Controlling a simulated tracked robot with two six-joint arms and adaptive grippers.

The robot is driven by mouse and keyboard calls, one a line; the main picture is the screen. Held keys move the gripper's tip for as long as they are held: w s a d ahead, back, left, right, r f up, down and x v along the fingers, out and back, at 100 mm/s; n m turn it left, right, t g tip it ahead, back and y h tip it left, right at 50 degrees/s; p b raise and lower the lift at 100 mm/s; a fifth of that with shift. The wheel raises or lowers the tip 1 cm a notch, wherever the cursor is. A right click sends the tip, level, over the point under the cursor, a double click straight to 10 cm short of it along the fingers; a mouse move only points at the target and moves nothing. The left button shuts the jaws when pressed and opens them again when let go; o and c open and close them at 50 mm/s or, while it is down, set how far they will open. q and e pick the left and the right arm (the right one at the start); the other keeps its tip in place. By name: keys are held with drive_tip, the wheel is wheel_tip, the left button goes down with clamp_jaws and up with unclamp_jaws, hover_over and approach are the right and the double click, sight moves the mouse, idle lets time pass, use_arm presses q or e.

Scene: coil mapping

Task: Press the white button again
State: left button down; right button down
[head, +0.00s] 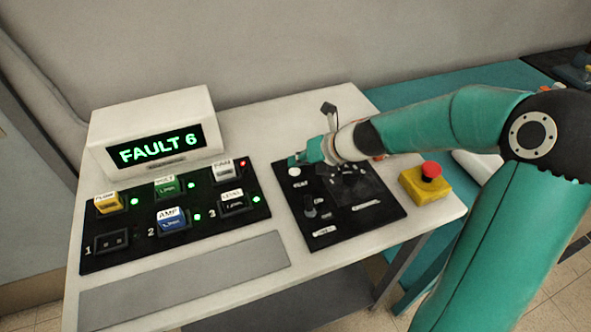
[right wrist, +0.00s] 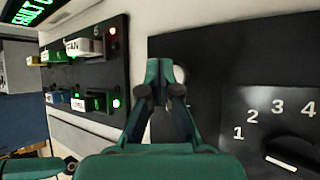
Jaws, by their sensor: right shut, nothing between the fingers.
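The white button (head: 295,171) is on the black control panel (head: 330,234) at the right of the table. My right gripper (head: 299,159) is shut and empty, with its tips right beside the button's far edge in the head view. In the right wrist view the closed fingertips (right wrist: 159,66) partly cover the white button (right wrist: 179,74). I cannot tell whether they touch it or whether it is pressed in. My left gripper is not in view.
A display (head: 158,144) reads "FAULT 6" in green. A black module board (head: 100,261) holds several labelled blocks, with green lights and one red light (head: 243,163). A dial (right wrist: 293,150) with numbers sits on the control panel. A red emergency button (head: 431,170) stands on a yellow box at the right.

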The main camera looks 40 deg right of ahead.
sight(297, 172)
drive_tip(key=shift+f, duration=0.1)
drive_tip(key=shift+f, duration=0.3)
drive_tip(key=shift+f+b, duration=0.4)
drive_tip(key=shift+b, duration=0.15)
idle(0.5)
drive_tip(key=shift+r, duration=0.15)
drive_tip(key=shift+r+p, duration=0.7)
drive_tip(key=shift+p, duration=0.3)
drive_tip(key=shift+r, duration=0.1)
wheel_tip(297, 172, up, 5)
drive_tip(key=p, duration=0.5)
idle(0.6)
